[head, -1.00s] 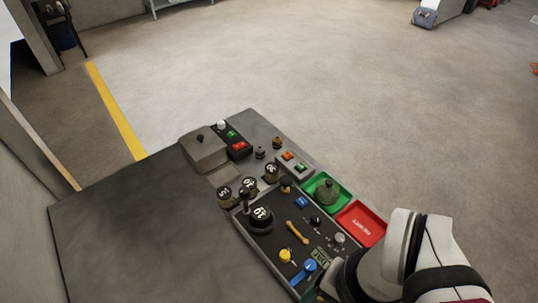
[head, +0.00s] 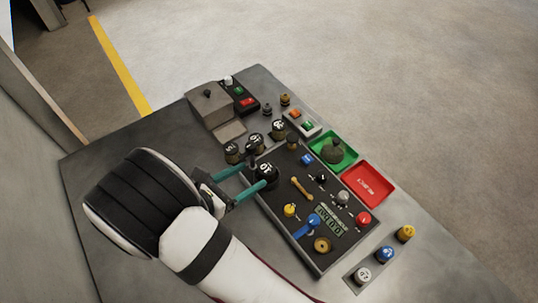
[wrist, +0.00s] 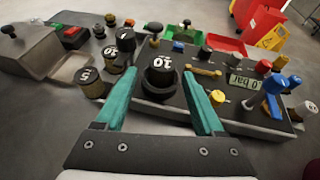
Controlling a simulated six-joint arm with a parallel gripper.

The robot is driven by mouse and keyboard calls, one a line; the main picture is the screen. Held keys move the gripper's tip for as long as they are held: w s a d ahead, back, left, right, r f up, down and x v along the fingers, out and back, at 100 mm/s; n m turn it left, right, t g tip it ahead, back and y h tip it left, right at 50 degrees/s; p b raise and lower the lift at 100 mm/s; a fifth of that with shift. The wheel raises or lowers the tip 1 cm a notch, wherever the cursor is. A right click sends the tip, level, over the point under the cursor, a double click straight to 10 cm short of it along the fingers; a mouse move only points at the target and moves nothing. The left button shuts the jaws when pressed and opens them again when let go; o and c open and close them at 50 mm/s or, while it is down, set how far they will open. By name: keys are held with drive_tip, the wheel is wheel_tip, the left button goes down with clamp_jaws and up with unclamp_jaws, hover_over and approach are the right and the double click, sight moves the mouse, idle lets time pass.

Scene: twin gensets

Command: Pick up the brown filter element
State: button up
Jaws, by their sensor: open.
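A small brown piece with a dark top (head: 285,100), probably the brown filter element, stands upright near the far edge of the bench in the head view. A similar dark piece (head: 267,109) stands left of it. My gripper (head: 262,175) is open, its teal fingers pointing towards the black knob marked 10 (head: 267,173). In the wrist view that knob (wrist: 160,80) shows between the fingers, and I cannot tell whether they touch it. The brown piece is well beyond the fingertips, with nothing held.
Several numbered black-and-brass cylinders (head: 255,140) stand between my gripper and the brown piece. A control panel (head: 285,213) with raised knobs lies to the right. A green tray (head: 350,149) and red tray (head: 369,185) sit behind it. A lidded grey box (head: 208,106) stands left.

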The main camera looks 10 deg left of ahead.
drive_tip(key=x, duration=0.7)
drive_tip(key=f+x, duration=0.1)
drive_tip(key=x, duration=0.2)
drive_tip(key=shift+d, duration=0.25)
clamp_jaws()
